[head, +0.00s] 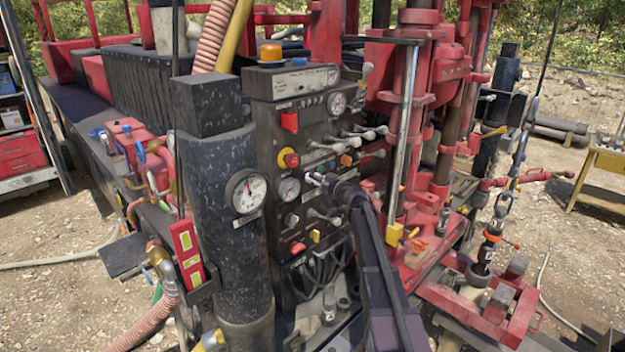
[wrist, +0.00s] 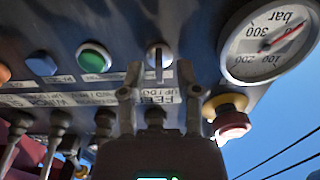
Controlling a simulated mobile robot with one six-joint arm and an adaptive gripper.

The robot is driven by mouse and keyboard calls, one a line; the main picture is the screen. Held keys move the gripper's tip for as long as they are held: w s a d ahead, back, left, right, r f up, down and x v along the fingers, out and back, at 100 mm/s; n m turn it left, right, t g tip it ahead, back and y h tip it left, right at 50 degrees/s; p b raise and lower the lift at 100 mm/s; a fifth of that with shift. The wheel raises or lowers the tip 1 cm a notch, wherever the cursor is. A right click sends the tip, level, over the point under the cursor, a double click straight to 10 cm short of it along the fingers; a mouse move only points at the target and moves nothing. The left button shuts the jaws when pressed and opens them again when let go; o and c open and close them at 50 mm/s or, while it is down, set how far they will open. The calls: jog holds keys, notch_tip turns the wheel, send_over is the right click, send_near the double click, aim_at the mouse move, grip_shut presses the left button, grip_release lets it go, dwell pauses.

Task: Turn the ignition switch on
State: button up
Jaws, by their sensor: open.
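A round silver switch with a dark upright slot (wrist: 159,54), which looks like the ignition switch, sits on the dark control panel in the wrist view. My gripper (wrist: 160,82) is open, with its two fingertips just below the switch in the picture, one to each side. Nothing is between the fingers. I cannot tell whether the fingertips touch the panel. In the head view, my gripper (head: 316,180) is at the front of the control panel (head: 262,128), and the switch cannot be made out there.
A green button (wrist: 94,57) and a blue button (wrist: 41,64) are left of the switch. A pressure gauge (wrist: 270,42) and a red-and-yellow mushroom button (wrist: 230,118) are right of it. Levers (wrist: 57,130) stick out below. Red drill machinery (head: 430,80) stands right of the panel.

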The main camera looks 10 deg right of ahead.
jog(key=shift+w+a, duration=0.2)
jog(key=shift+w, duration=0.05)
grip_shut()
jog(key=shift+m, duration=0.3)
jog(key=m, duration=0.5)
jog(key=shift+m, duration=0.4)
jog(key=m, duration=0.5)
jog(key=shift+d+m, duration=0.1)
jog(key=shift+m, duration=0.2)
dwell(0.3)
